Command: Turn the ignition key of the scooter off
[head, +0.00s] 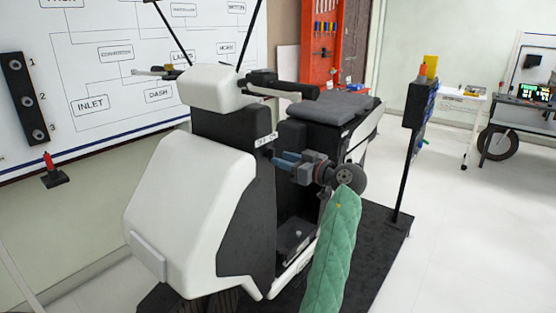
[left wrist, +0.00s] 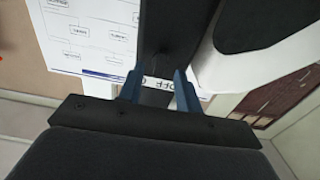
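The white and black scooter (head: 195,200) stands on a dark platform, front toward the lower left. A small white switch label (head: 265,139) sits on its black inner panel. In the left wrist view the label (left wrist: 158,83) reads "OFF" upside down, with part of another letter at its edge. The ignition key itself cannot be made out. My left gripper (head: 282,159) is just right of and below the label, blue fingers pointing at the panel. In the left wrist view the fingers (left wrist: 159,88) are apart, with the label showing between them. My right gripper is not in view.
The scooter's handlebar (head: 285,91) and seat (head: 340,107) rise above and beside my left gripper. A dark post (head: 404,160) stands to the right. A whiteboard (head: 100,60) is behind at left. Bare floor (head: 480,230) lies at right.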

